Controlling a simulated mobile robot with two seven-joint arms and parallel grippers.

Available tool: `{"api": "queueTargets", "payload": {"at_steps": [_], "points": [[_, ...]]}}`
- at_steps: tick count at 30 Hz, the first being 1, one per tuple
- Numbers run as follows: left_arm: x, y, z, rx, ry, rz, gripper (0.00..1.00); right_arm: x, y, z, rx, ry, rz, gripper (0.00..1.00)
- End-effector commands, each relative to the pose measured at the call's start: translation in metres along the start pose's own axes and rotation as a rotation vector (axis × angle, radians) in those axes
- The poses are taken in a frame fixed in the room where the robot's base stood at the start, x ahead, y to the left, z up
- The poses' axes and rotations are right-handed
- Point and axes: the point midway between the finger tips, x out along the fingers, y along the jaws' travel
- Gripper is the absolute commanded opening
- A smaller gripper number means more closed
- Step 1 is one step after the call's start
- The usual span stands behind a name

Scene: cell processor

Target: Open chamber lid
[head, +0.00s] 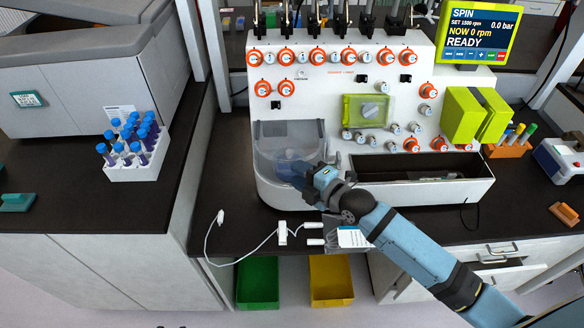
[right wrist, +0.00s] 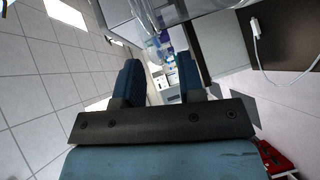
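The cell processor (head: 330,85) is a white machine on the dark bench. Its chamber, at the front left, has a see-through rounded lid (head: 272,158) that looks down over it. My right gripper (head: 298,172) is at the lid's front right, overlapping it in the head view; I cannot tell whether it touches. In the right wrist view its two blue fingers (right wrist: 160,78) stand apart with nothing seen between them. A clear part of what seems to be the chamber (right wrist: 172,14) shows beyond them at the top. My left gripper is not in view.
A white rack of blue-capped tubes (head: 140,165) stands on the left bench. A white tube line with a clamp (head: 282,233) and a bag (head: 350,237) lie at the front edge. Green (head: 257,285) and yellow (head: 331,283) bins are below. The screen (head: 478,30) reads READY, 0 rpm.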

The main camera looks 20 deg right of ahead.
Motion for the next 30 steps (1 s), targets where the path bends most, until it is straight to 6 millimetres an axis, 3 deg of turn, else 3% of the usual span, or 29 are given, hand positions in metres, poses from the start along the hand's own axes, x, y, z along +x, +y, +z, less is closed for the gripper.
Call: {"api": "queueTargets", "payload": {"at_steps": [6, 16, 17, 21, 30], "points": [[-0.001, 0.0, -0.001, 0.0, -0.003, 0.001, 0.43, 0.023, 0.0, 0.0, 0.002, -0.001, 0.0, 0.36], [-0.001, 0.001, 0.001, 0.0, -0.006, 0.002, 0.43, 0.027, -0.001, 0.0, 0.001, 0.0, 0.0, 0.36], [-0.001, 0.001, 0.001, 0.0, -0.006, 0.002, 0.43, 0.027, -0.001, 0.0, 0.001, 0.0, 0.0, 0.34], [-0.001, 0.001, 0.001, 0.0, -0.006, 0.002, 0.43, 0.027, -0.001, 0.0, 0.001, 0.0, 0.0, 0.01], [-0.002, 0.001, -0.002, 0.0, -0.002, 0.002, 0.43, 0.028, 0.001, 0.001, 0.004, 0.0, -0.003, 0.0]]}}
